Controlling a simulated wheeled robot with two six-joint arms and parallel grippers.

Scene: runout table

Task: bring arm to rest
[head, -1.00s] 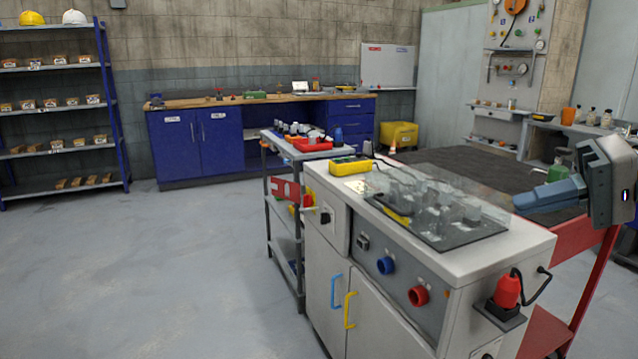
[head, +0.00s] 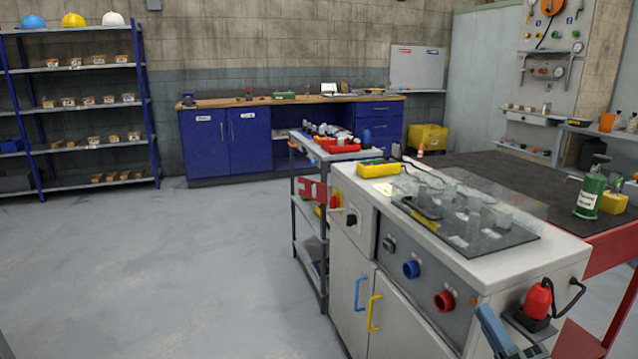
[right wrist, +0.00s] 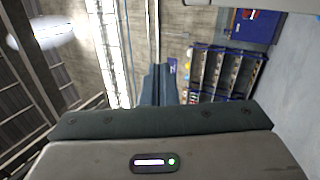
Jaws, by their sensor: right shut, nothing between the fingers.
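My right gripper (head: 488,318) shows at the bottom right of the head view as blue-grey fingers, low in front of the grey cabinet (head: 405,335). In the right wrist view, its two fingers (right wrist: 158,84) lie together, shut and empty. They point toward the wall and a blue shelf rack, with nothing between them. The rest of the right arm is cut off by the lower edge of the head view. My left gripper is in neither view.
A green bottle (head: 590,192) stands on a dark-topped red table behind. A grey cart (head: 310,215) adjoins the cabinet. Floor at left (head: 170,270) is clear.

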